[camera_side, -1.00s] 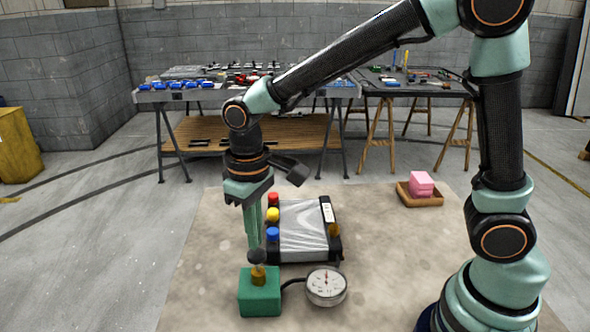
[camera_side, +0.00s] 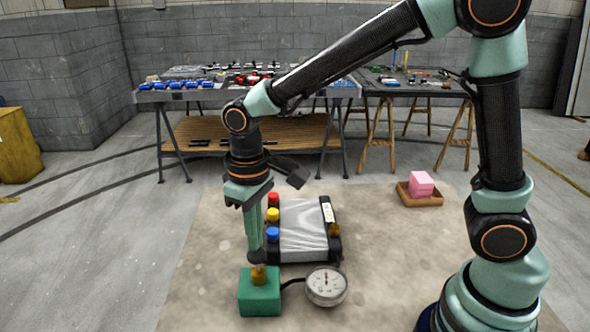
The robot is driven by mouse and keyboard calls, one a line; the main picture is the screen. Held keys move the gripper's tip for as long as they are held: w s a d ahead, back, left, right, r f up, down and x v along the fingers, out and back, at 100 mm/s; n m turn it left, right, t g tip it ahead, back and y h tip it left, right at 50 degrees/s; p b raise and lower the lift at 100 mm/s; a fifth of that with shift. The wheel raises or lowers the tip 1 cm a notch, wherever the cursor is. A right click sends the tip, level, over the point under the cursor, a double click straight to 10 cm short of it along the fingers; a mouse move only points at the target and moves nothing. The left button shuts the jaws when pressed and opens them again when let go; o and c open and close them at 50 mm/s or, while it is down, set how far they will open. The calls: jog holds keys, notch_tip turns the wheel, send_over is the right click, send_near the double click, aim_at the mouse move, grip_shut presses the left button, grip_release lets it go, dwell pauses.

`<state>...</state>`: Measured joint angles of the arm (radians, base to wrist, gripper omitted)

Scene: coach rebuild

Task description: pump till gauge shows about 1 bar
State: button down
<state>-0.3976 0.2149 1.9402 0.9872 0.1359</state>
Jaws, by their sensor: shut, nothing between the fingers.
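The pump is a green block (camera_side: 260,292) with a short brass stem (camera_side: 258,274) on top, at the bottom centre. A dark knob (camera_side: 254,257) shows at the top of the stem, partly covered by my fingers. My gripper (camera_side: 255,248) points straight down, shut and empty, with its fingertips at the knob; whether they press on it is hard to tell. The round white gauge (camera_side: 326,286) sits right of the pump, joined by a black hose. Its needle points roughly straight up; the numbers are too small to read.
Behind the pump lies a black-framed panel (camera_side: 303,230) with a red, a yellow and a blue button along its left edge. A brown tray (camera_side: 421,200) with pink blocks (camera_side: 421,184) stands at the right. The mat left of the pump is clear.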

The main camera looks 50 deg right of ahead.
jog(key=shift+f, duration=1.9)
jog(key=shift+r, duration=2.1)
jog(key=shift+r, duration=0.1)
notch_tip(320, 180, up, 7)
